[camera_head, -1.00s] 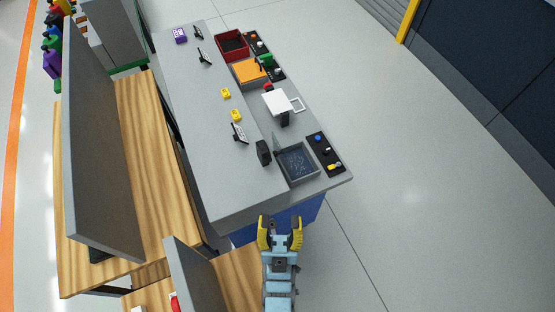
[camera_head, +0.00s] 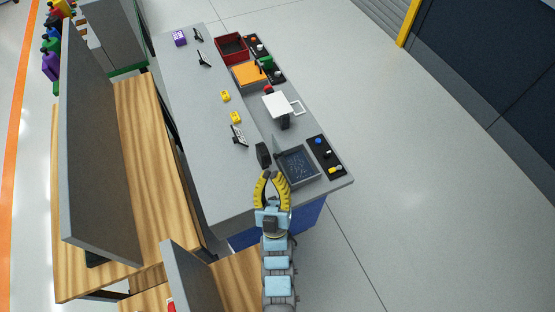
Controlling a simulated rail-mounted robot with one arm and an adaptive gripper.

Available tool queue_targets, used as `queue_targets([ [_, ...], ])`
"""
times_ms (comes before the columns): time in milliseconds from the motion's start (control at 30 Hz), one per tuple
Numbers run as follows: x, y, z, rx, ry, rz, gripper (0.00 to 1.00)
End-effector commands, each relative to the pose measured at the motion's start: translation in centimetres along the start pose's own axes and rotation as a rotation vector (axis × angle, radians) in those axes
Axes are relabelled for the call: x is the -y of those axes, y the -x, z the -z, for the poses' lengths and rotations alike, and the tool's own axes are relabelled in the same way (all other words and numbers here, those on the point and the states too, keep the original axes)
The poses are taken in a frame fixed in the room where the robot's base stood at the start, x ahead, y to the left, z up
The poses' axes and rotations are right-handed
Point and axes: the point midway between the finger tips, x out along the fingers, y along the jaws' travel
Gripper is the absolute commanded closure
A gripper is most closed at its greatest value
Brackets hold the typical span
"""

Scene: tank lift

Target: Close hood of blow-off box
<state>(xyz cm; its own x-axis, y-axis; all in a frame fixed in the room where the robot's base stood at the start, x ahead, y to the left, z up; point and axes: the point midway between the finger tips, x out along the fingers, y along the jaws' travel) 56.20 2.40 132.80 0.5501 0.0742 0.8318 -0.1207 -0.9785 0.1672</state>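The box (camera_head: 299,182) is an open grey tray-like box with a dark, speckled inside, near the front right of the grey workbench. A thin grey panel (camera_head: 278,146) stands up at its left back edge and looks like the raised hood. My gripper (camera_head: 274,173) has yellow fingers and is just left of the box's near left corner. The fingers curve toward each other with a gap between the tips, and nothing shows between them. I cannot tell whether they touch the box.
A small black block (camera_head: 263,155) stands left of the box. A black control panel (camera_head: 326,157) lies to its right. A white plate on a stand (camera_head: 277,104) is behind it. An orange-topped box (camera_head: 249,75) and a red box (camera_head: 232,48) are farther back. The floor on the right is clear.

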Motion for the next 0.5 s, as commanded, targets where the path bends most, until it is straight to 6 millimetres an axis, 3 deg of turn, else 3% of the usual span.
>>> queue_targets([
  [33,1.1,-0.5,-2.6,0.048,0.039,0.028,1.00],
  [100,2.5,-1.1,-6.0,0.128,0.101,0.072,1.00],
  [500,8.9,-2.9,-23.2,0.517,0.486,0.384,1.00],
])
